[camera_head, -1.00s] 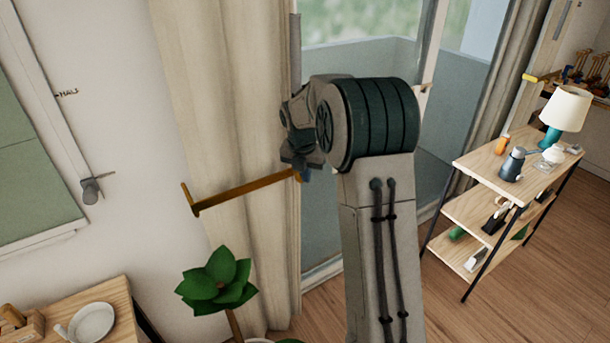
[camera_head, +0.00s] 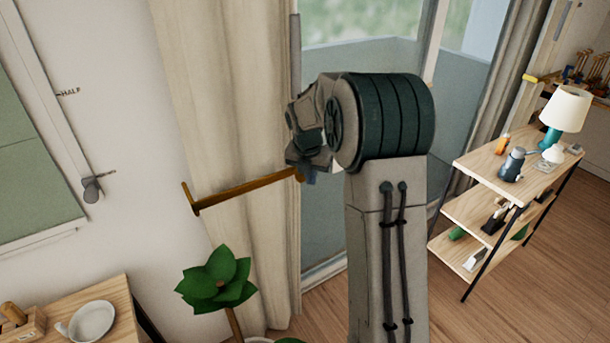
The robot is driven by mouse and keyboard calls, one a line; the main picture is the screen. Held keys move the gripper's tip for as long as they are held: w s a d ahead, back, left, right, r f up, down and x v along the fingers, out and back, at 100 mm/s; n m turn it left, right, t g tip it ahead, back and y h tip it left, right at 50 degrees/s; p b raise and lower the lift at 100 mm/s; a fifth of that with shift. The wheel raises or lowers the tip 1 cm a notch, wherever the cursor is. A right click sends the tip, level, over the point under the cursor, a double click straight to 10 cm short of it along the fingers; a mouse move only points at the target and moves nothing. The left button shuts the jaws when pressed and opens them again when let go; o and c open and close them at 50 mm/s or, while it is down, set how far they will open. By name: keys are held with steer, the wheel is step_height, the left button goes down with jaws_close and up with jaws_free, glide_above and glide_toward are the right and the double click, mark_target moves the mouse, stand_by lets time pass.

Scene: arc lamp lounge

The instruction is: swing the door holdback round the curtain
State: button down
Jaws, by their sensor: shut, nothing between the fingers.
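The door holdback is a brown-gold bar (camera_head: 245,187) that runs across the front of the cream curtain (camera_head: 235,120), from a bracket at its left to an end beside my gripper. The curtain hangs in folds at the left side of the glass door. My gripper (camera_head: 308,177) is at the bar's right end, small and partly hidden by my wrist. It is shut with nothing seen between the fingers. I cannot tell whether it touches the bar's end.
A potted plant (camera_head: 220,282) stands in front of the curtain's foot. A wooden table with a white pan (camera_head: 92,321) is at the lower left. A shelf unit (camera_head: 490,165) with a lamp (camera_head: 562,109) stands at the right. Wooden floor (camera_head: 540,270) is clear at the lower right.

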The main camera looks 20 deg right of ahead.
steer(key=s+d+r+b, duration=0.1)
steer(key=s+r, duration=0.2)
steer(key=r, duration=0.6)
steer(key=shift+s+r+b, duration=0.3)
steer(key=shift+r, duration=0.05)
steer(key=s+a+f+m, duration=0.1)
steer(key=s+a+m, duration=0.2)
steer(key=s+m, duration=0.6)
steer(key=s+a+f+m+t+y, duration=0.1)
steer(key=s+a+m, duration=0.2)
steer(key=s+m, duration=0.7)
steer(key=s+a+f+m, duration=0.1)
steer(key=s+a+m, duration=0.2)
steer(key=s+m, duration=0.6)
steer(key=shift+s+f+m+t+y, duration=0.25)
steer(key=shift+s+m+t+y, duration=0.05)
steer(key=shift+s+m+t, duration=0.1)
